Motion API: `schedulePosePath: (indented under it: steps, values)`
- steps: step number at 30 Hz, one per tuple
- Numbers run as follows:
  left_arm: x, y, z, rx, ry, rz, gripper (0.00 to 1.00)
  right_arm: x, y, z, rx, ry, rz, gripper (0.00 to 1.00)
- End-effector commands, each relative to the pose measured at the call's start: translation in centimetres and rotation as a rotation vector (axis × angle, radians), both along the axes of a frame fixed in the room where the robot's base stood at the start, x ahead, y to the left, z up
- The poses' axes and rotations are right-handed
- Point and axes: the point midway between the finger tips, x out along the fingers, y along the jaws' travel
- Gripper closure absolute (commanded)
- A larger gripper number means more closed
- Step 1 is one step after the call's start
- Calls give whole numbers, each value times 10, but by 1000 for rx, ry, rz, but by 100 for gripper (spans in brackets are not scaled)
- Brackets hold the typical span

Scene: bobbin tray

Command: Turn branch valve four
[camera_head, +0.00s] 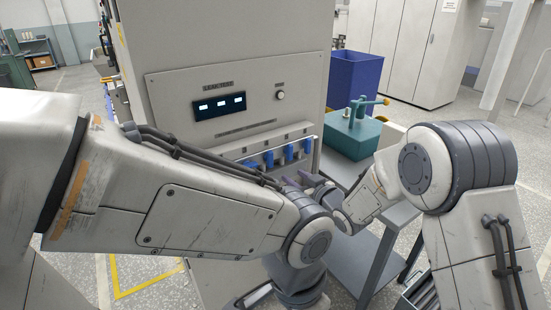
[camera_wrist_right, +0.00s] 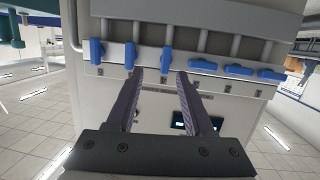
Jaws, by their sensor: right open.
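A row of blue valve handles (camera_wrist_right: 167,60) sits under a ledge on the grey cabinet. In the right wrist view, which appears upside down, the three at left stand upright and the others lie crosswise. In the head view the handles (camera_head: 289,153) show partly above my arms. My right gripper (camera_wrist_right: 160,74) is open and empty. Its fingers point at the row, with the third handle from the left just beyond the gap between the tips; contact is not visible. It also shows in the head view (camera_head: 301,180). My left gripper is out of sight.
The cabinet front (camera_head: 170,95) carries a lit display (camera_head: 219,105) and a knob (camera_head: 280,95). To the right, a teal device (camera_head: 350,135) stands on a cart in front of a blue bin (camera_head: 356,82). My left forearm crosses close before the cabinet, near my right wrist.

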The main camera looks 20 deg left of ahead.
Motion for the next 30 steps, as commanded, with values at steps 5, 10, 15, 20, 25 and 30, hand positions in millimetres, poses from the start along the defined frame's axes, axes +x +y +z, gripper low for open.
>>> schedulePosePath:
  steps: [5,10,15,20,25,30]
  values:
    - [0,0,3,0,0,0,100,9,10,-7,136,-89,76,48]
    - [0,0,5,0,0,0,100,12,16,-5,179,-118,101,48]
    - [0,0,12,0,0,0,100,25,33,-4,180,-117,101,48]
    - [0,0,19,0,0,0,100,43,56,-4,179,-117,101,48]
    - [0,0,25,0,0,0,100,59,77,-5,178,-117,100,48]
    - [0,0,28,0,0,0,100,69,89,-5,179,-117,99,48]
